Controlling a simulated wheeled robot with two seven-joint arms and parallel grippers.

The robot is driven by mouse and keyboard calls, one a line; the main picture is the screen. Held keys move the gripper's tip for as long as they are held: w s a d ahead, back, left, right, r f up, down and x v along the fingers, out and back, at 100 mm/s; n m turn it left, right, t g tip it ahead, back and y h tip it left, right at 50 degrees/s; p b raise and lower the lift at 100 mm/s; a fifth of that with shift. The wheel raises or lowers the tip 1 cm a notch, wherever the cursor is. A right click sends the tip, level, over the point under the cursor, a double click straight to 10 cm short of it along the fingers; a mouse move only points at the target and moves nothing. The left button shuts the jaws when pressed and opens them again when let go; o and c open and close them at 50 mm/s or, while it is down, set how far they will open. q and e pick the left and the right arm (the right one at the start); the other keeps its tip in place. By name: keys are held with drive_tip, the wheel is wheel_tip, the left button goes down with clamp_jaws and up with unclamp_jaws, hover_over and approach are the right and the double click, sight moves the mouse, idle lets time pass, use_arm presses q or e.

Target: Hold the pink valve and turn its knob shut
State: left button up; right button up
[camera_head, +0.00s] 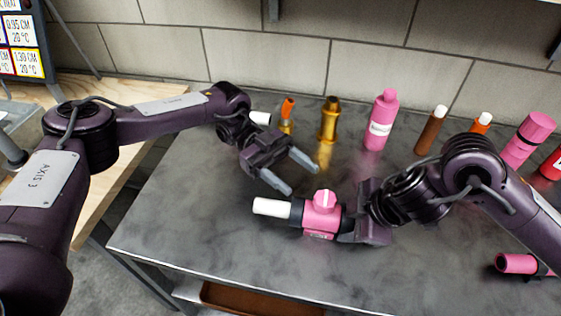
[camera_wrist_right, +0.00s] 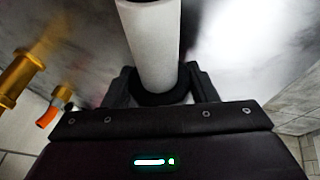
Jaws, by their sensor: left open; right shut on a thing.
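The pink valve (camera_head: 322,214) lies horizontally over the grey table, its white pipe end (camera_head: 270,207) and black collar pointing left. Its pink knob (camera_head: 324,198) is on top. My right gripper (camera_head: 350,222) is shut on the valve's right end; whether the valve touches the table is unclear. In the right wrist view, a white pipe (camera_wrist_right: 152,45) with a black collar sits between the fingers of this gripper (camera_wrist_right: 155,88); the pink body is hidden there. My left gripper (camera_head: 298,178) is open and empty, above and left of the knob, its fingers apart and not touching the valve.
Behind stand an orange-tipped fitting (camera_head: 287,113), a brass fitting (camera_head: 328,120), a pink bottle (camera_head: 380,122), a brown bottle (camera_head: 431,131) and a pink canister (camera_head: 524,139). Another pink part (camera_head: 517,263) lies at right. The table's front left (camera_head: 185,225) is clear.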

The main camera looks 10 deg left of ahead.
use_arm(q)
drive_tip(key=shift+v, duration=1.85)
use_arm(e)
drive_tip(key=o, duration=1.3)
drive_tip(key=shift+c, duration=0.2)
use_arm(q)
drive_tip(key=shift+s, duration=0.15)
use_arm(e)
drive_tip(key=v, duration=1.2)
